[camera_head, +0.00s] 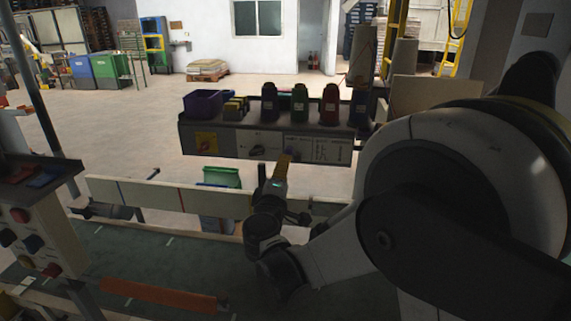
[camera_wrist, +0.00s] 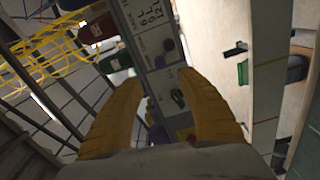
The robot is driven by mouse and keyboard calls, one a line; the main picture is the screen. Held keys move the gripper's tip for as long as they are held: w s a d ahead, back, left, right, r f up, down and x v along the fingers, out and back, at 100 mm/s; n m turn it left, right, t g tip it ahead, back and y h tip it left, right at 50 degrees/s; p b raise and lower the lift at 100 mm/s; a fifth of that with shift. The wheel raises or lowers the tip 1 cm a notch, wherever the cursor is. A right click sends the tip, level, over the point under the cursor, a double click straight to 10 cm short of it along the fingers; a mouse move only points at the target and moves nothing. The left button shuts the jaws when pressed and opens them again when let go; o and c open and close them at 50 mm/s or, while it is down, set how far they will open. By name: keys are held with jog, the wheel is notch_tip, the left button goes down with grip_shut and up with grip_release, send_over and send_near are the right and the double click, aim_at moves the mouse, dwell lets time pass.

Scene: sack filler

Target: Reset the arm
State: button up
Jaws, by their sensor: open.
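My gripper (camera_head: 286,160) is in front of the grey control panel (camera_head: 225,143), near the panel's lower middle, in the head view. In the wrist view its two yellow fingers are spread apart, with nothing between the tips of my gripper (camera_wrist: 160,80). The panel (camera_wrist: 152,20) lies beyond the fingers and runs away from them. The distance from the fingertips to the panel cannot be told. My arm fills the right of the head view, bent down and forward.
On the panel's shelf stand a purple bin (camera_head: 203,103) and several coloured bottles, one red (camera_head: 329,105). A pale rail (camera_head: 150,194) crosses below the panel. A button box (camera_head: 35,235) stands at the left. Open floor (camera_head: 110,130) lies behind.

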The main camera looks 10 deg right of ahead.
jog(key=shift+s, duration=0.2)
jog(key=s+d+f+m+g, duration=0.1)
jog(key=s+d+m+g, duration=0.55)
jog(key=s+d, duration=0.6)
jog(key=s+a+f+m+g+y, duration=0.2)
jog(key=s+f+m, duration=0.1)
jog(key=s, duration=0.6)
jog(key=s+a+f+m+g+y, duration=0.1)
jog(key=s+a+f+m+y, duration=0.1)
jog(key=s, duration=0.8)
jog(key=shift+s+f+m+g+y, duration=0.25)
jog(key=shift+f+m+g+y, duration=0.1)
jog(key=shift+f+m+y, duration=0.3)
jog(key=shift+a+f, duration=0.1)
